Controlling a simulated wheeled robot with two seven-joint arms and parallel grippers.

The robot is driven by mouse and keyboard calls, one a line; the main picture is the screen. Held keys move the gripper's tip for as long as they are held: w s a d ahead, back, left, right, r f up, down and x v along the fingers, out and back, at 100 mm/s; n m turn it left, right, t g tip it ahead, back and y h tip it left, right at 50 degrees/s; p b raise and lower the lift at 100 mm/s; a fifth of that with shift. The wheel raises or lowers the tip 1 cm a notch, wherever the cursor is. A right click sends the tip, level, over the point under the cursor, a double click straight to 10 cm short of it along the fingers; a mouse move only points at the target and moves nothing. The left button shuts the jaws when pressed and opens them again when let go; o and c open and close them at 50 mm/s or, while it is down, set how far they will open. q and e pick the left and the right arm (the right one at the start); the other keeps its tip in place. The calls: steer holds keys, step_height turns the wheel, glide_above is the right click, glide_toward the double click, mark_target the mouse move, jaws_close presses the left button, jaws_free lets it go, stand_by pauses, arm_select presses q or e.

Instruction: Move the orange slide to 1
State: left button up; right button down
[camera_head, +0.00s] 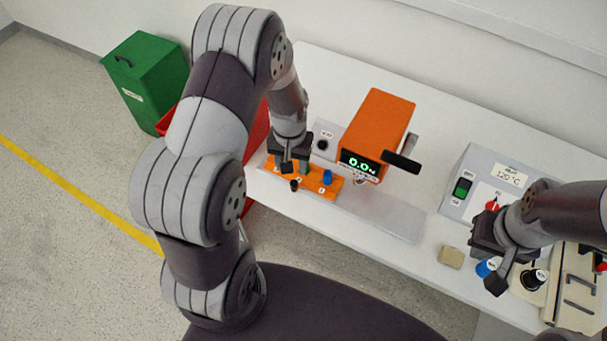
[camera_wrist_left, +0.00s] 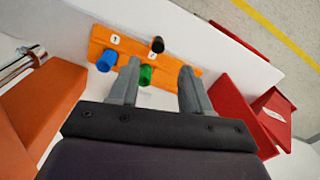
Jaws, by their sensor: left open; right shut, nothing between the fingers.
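An orange strip (camera_head: 318,182) with small white number labels lies at the table's front left edge; it also shows in the left wrist view (camera_wrist_left: 187,66). It carries a blue knob (camera_wrist_left: 106,60), a green knob (camera_wrist_left: 146,75) and a black knob (camera_wrist_left: 157,44). One label beside the blue knob looks like a 1. My left gripper (camera_wrist_left: 158,85) is open over the strip, its fingers either side of the green knob. In the head view my left gripper (camera_head: 290,162) hides part of the strip. My right gripper (camera_head: 493,268) is shut and empty near the right panel.
An orange device (camera_head: 378,125) with a 0.0 display and black handle stands right of the strip. A grey 120 °C box (camera_head: 475,180) is farther right, with a beige block (camera_head: 451,257) in front. Green (camera_head: 148,75) and red (camera_wrist_left: 225,105) bins stand off the table's left side.

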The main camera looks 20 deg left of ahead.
mark_target(294, 183)
arm_select(q)
steer(key=f, duration=0.7)
steer(key=shift+w+d+f+p, duration=0.25)
steer(key=shift+w+f+p, duration=0.1)
steer(key=shift+w, duration=0.05)
steer(key=shift+s+a+f, duration=0.2)
steer(key=shift+s+f, duration=0.05)
steer(key=shift+f, duration=0.25)
steer(key=shift+w+d, duration=0.1)
jaws_close()
